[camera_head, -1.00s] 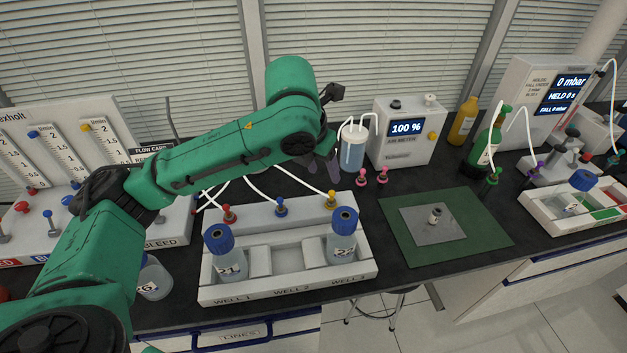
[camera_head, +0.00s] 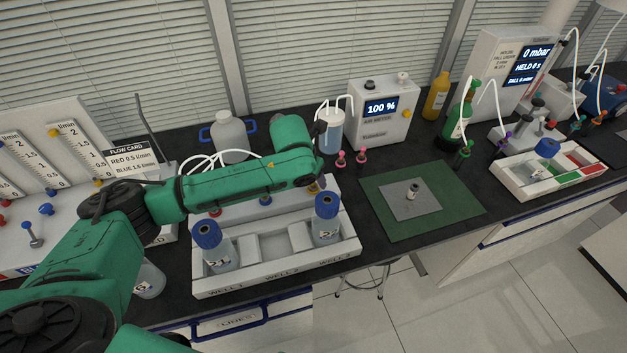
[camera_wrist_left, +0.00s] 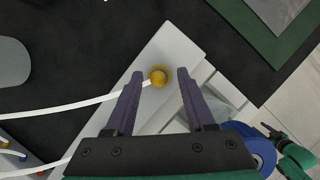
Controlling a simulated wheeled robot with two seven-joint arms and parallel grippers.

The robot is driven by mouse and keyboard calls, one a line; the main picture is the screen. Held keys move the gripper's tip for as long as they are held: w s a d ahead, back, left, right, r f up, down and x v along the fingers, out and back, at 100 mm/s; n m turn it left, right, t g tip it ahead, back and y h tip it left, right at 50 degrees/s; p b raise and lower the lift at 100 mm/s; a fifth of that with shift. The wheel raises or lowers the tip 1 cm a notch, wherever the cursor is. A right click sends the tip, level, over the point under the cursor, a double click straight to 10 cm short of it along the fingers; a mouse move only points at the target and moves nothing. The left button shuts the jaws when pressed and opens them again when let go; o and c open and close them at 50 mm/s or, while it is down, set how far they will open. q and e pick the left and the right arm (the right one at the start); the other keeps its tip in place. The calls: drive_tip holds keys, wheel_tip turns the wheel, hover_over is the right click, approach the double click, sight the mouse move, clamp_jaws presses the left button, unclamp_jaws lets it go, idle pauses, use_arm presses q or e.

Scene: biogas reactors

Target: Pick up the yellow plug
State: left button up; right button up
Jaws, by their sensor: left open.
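The yellow plug (camera_wrist_left: 158,77) is a small round knob with a white tube, seated at one end of the white block in the left wrist view. In the head view a bit of the yellow plug (camera_head: 314,187) shows just below the end of my left arm. My left gripper (camera_wrist_left: 162,88) is open, with its dark fingers on either side of the plug's line in the wrist view and the plug near the fingertips. I cannot tell the height gap between them. In the head view its fingers are hidden by the arm.
The white rack (camera_head: 278,275) holds two blue-capped bottles, the right one (camera_head: 326,222) close to the plug. A blue plug (camera_head: 265,200) and a red plug share the block. Pink plugs (camera_head: 341,159) and a green mat (camera_head: 448,216) are to the right.

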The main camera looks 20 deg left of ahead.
use_arm(q)
drive_tip(key=shift+a, duration=0.15)
clamp_jaws()
